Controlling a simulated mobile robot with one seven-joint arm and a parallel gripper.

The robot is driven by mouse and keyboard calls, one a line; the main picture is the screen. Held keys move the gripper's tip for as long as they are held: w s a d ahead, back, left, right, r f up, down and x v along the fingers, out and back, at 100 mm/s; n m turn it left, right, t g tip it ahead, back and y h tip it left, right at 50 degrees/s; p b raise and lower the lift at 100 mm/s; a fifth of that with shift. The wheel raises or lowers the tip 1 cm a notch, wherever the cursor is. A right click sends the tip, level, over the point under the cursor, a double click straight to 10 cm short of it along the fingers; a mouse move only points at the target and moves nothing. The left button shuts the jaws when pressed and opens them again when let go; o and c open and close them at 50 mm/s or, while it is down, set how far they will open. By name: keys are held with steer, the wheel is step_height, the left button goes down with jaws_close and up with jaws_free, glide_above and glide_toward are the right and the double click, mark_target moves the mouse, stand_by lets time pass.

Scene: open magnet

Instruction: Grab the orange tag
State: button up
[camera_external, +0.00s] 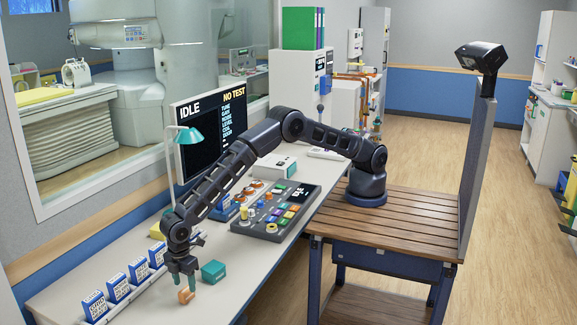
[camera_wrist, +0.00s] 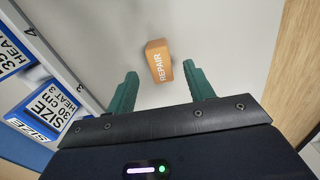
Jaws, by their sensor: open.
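The orange tag (camera_wrist: 159,60) is a small block with the word REPAIR on it. In the wrist view it lies on the pale counter, just beyond and between my two green fingers. My gripper (camera_wrist: 160,88) is open with nothing between its fingertips. In the external view my gripper (camera_external: 183,279) points down over the near part of the counter, and the orange tag (camera_external: 185,296) shows right below the fingers. I cannot tell from these views how large the gap in height is.
Blue-and-white SIZE boxes (camera_external: 118,287) stand in a row to the left, also close in the wrist view (camera_wrist: 48,103). A button console (camera_external: 275,211) and a monitor (camera_external: 209,132) are farther back. The counter edge is to the right.

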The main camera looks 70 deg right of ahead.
mark_target(186, 289)
step_height(186, 289, down, 4)
steer(key=shift+f, duration=0.1)
steer(key=c, duration=1.1)
